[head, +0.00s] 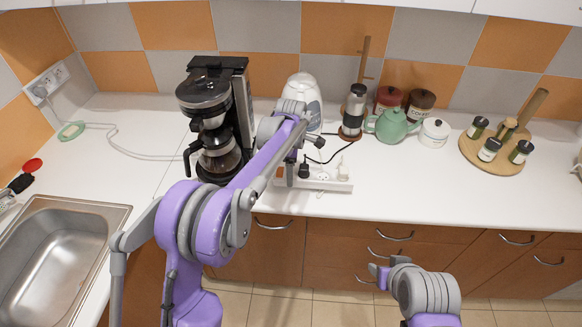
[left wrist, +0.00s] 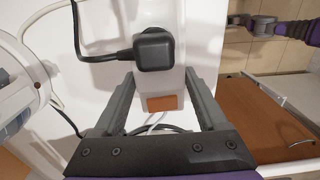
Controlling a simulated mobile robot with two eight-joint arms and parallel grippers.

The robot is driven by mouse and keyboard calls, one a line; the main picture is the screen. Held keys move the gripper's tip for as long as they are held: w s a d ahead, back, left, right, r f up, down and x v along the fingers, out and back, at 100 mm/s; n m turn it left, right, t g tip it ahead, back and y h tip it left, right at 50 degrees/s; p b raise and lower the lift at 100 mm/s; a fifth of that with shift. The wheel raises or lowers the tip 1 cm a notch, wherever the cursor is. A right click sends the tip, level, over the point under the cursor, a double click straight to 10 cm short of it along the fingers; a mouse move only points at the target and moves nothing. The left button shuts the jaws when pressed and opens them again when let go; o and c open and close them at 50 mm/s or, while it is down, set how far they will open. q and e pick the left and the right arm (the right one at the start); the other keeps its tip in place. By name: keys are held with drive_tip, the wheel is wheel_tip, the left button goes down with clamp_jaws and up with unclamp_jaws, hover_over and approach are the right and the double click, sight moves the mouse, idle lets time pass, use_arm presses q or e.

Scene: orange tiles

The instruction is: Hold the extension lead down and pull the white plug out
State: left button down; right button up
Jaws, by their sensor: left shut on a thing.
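The white extension lead (head: 325,185) lies along the worktop's front edge. The white plug (head: 343,173) stands in its right end. A black plug (head: 304,170) sits further left and also shows in the left wrist view (left wrist: 153,50). My left gripper (head: 287,171) is at the lead's left end. In the left wrist view its fingers (left wrist: 159,78) straddle the lead's body (left wrist: 168,82), by the orange-brown switch (left wrist: 161,103), and are shut on it. The white plug cannot be made out there. My right gripper (head: 378,276) is low in front of the drawers, away from the lead; its jaw opening is unclear.
A coffee maker (head: 212,110) and a white kettle (head: 302,92) stand behind the lead. A flask (head: 354,108), green teapot (head: 391,125) and white pot (head: 434,132) stand to the right. A sink (head: 62,250) is at left. The front right worktop (head: 430,180) is clear.

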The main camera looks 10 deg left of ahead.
use_arm(q)
drive_tip(key=shift+f, duration=0.4)
drive_tip(key=shift+f, duration=0.5)
drive_tip(key=shift+s+f, duration=0.1)
drive_tip(key=shift+f, duration=0.3)
idle(2.9)
